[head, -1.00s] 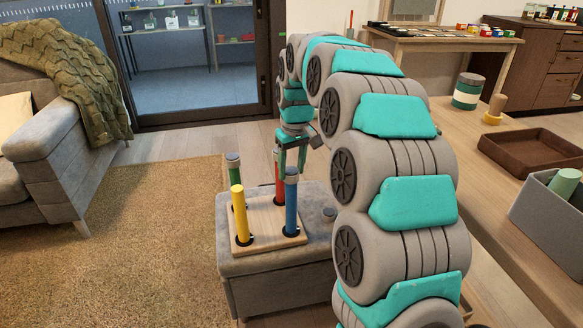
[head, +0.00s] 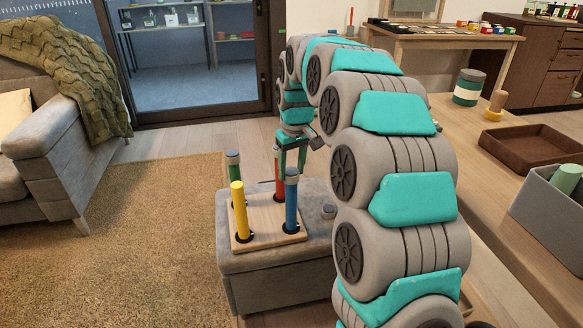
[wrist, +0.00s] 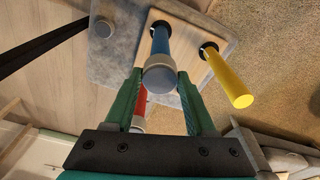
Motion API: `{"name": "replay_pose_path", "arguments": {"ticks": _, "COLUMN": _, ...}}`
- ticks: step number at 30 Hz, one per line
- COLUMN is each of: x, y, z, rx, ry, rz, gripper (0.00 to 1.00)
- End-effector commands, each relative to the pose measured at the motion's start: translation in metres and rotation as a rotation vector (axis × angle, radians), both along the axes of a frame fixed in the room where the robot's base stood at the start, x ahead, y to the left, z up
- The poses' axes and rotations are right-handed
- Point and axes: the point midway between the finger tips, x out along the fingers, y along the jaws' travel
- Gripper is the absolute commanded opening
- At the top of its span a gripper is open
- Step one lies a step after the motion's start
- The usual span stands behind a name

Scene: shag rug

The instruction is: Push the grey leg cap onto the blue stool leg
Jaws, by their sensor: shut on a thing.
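The blue stool leg (head: 291,208) stands upright in the wooden stool board (head: 264,220); it also shows in the wrist view (wrist: 160,40). A grey leg cap (wrist: 159,78) covers the end of the blue leg as seen from the wrist, and in the head view it is at the leg's top (head: 292,173). My gripper (wrist: 160,82) is shut on this cap, with a green finger on each side. My gripper in the head view (head: 291,165) is above the blue leg. How deep the cap sits is hard to tell.
A yellow leg (head: 239,212), a red leg (head: 279,182) and a green leg (head: 233,170) with a grey cap stand close by. A loose grey cap (head: 329,211) lies on the grey ottoman (head: 275,262). A bench with a brown tray (head: 535,150) is at right.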

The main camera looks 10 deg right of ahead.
Motion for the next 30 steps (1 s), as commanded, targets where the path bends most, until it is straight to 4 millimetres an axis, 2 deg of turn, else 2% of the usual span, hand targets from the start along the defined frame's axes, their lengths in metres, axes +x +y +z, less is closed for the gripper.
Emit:
{"name": "replay_pose_path", "arguments": {"ticks": 25, "x": 0.0, "y": 0.0, "z": -0.012, "rx": 0.0, "ry": 0.0, "rz": 0.0, "gripper": 0.04}}
{"name": "replay_pose_path", "arguments": {"ticks": 26, "x": 0.0, "y": 0.0, "z": -0.011, "rx": 0.0, "ry": 0.0, "rz": 0.0, "gripper": 0.58}}
{"name": "replay_pose_path", "arguments": {"ticks": 30, "x": 0.0, "y": 0.0, "z": -0.011, "rx": 0.0, "ry": 0.0, "rz": 0.0, "gripper": 0.73}}
